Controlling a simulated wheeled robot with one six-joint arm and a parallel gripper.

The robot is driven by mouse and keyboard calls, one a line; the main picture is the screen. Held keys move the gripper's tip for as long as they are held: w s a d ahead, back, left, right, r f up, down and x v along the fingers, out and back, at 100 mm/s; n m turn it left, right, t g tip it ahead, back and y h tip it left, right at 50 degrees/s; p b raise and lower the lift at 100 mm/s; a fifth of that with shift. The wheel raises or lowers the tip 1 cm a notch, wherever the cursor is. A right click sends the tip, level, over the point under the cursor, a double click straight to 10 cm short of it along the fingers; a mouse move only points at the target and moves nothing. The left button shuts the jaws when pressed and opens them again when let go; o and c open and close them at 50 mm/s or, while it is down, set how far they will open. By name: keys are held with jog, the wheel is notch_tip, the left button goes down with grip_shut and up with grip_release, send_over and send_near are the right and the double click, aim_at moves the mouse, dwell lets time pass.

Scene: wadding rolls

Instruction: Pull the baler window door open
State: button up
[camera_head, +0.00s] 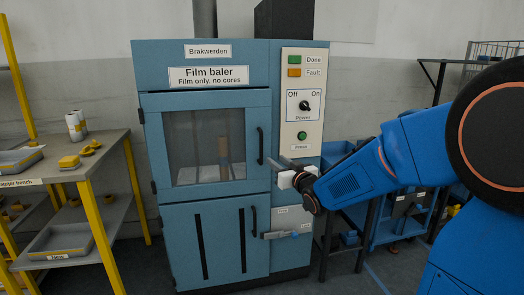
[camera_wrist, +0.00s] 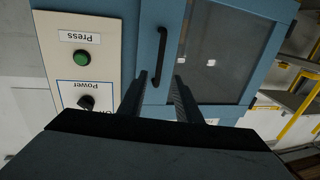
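The film baler's window door (camera_head: 203,140) is a blue frame around a dark pane, and it is shut. Its black upright handle (camera_head: 260,146) is on the door's right edge. In the wrist view the handle (camera_wrist: 160,55) shows between and just beyond the two fingertips. My gripper (camera_head: 277,162) is open, just right of the handle's lower end, with its fingers pointing at the baler. In the wrist view its dark fingers (camera_wrist: 161,79) stand apart with nothing held. I cannot tell whether the fingertips reach around the handle or stop short of it.
A control panel (camera_head: 302,88) with a power knob (camera_head: 306,105) and green press button (camera_head: 302,135) is right of the door. Below is a lower door (camera_head: 225,240) with its own handle (camera_head: 253,220). A bench (camera_head: 100,150) stands left.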

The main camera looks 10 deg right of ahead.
aim_at(262, 149)
jog(key=w+a, duration=0.1)
jog(key=w, duration=0.3)
jog(key=w+a, duration=0.1)
jog(key=w, duration=0.4)
jog(key=w+a, duration=0.1)
jog(key=w, duration=0.4)
jog(key=shift+w, duration=0.15)
grip_shut()
